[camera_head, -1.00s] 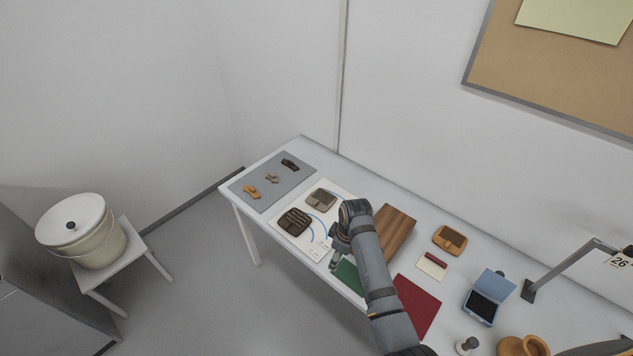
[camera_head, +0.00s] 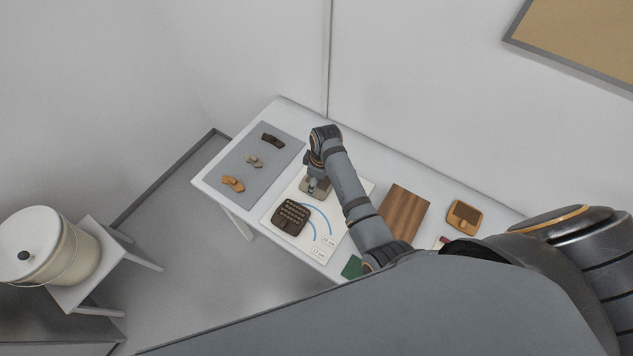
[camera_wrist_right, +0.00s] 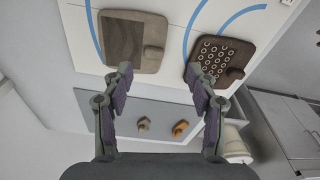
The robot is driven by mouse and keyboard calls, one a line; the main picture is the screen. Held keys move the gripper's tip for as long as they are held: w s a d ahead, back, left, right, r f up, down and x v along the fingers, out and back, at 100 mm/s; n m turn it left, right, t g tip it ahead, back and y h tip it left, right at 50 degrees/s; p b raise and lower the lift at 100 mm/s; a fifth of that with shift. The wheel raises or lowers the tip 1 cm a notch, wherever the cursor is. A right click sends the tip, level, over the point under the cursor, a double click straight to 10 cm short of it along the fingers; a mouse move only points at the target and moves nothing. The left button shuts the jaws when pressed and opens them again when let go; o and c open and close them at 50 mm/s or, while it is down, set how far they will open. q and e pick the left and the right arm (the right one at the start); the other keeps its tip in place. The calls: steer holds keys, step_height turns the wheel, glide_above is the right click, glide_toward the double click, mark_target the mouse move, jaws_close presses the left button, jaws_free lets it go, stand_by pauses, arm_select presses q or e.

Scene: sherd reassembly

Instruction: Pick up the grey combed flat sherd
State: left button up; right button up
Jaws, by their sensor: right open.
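A small grey sherd (camera_head: 253,161) lies on the grey mat (camera_head: 232,160) at the table's left end, between a dark brown sherd (camera_head: 273,140) and an orange sherd (camera_head: 233,184). Any combing on it is too small to make out. A larger flat grey-brown piece (camera_wrist_right: 132,40) with a streaked face and a small lump rests on the white sheet. My right gripper (camera_wrist_right: 160,80) is open and empty; in the head view it (camera_head: 312,186) is over the grey-brown piece, right of the mat.
A dark ring-marked piece (camera_head: 290,217) lies on the white sheet (camera_head: 333,200) with blue arcs. A brown wooden board (camera_head: 404,212) and an orange piece (camera_head: 464,217) lie to the right. A lidded bucket (camera_head: 75,250) stands on a stool beside the table.

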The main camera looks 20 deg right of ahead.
mark_target(324, 187)
steer(key=shift+w+f, duration=0.3)
steer(key=shift+f, duration=0.25)
steer(key=shift+w+f, duration=0.3)
steer(key=shift+f, duration=0.25)
steer(key=shift+f+p, duration=0.3)
steer(key=shift+f, duration=0.6)
steer(key=f, duration=0.3)
steer(key=shift+w+a+f, duration=0.1)
steer(key=shift+w+a, duration=0.05)
steer(key=shift+w, duration=0.1)
steer(key=c, duration=0.4)
jaws_close()
arm_select(q)
steer(key=w, duration=0.2)
steer(key=shift+w+d+r, duration=0.1)
steer(key=shift+w+r, duration=0.2)
steer(key=shift+w, duration=0.1)
